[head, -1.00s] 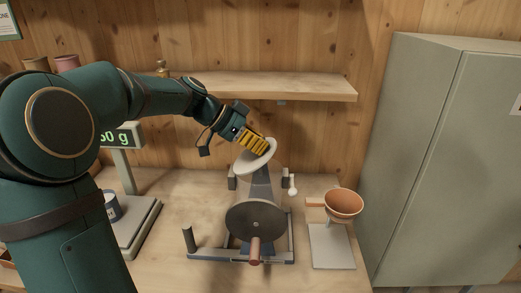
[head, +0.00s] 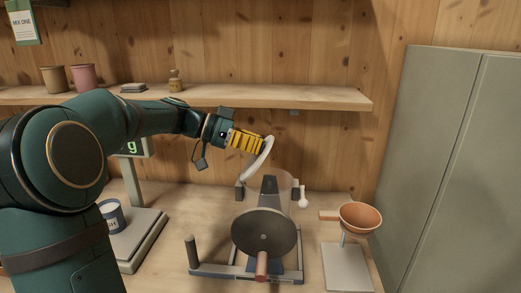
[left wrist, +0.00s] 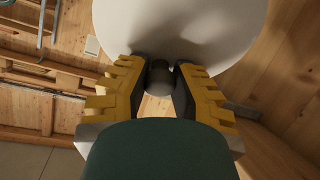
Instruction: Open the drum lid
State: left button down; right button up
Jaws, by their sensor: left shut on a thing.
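The drum lid (head: 257,161) is a pale round disc above the mixer drum, now tilted steeply, nearly on edge. The drum (head: 268,192) lies behind a dark round disc (head: 263,233) with a reddish handle at the front. My left gripper (head: 262,146) is at the lid's upper part, shut on its knob. In the left wrist view the yellow-padded fingers (left wrist: 160,85) close around the dark round lid knob (left wrist: 160,74), with the pale lid (left wrist: 185,28) behind it. My right gripper does not show.
A scale (head: 142,238) with a can on it stands left of the mixer. An orange funnel (head: 360,218) on a stand is at the right. A wooden shelf (head: 300,98) runs behind, above the lid. A grey cabinet (head: 440,160) stands far right.

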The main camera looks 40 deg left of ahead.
pick_arm(q)
jog(key=s+a+f+n+t+h, duration=0.2)
jog(key=s+a+t+h, duration=0.4)
jog(key=a, duration=0.4)
jog(key=shift+f+t+h, duration=0.2)
jog(key=shift+t+h, duration=0.7)
jog(key=shift+h, duration=0.5)
dwell(0.4)
jog(key=shift+c, duration=0.9)
grip_release()
jog(key=shift+s+a, duration=0.1)
jog(key=v, duration=0.5)
jog(key=shift+s+a+f, duration=0.25)
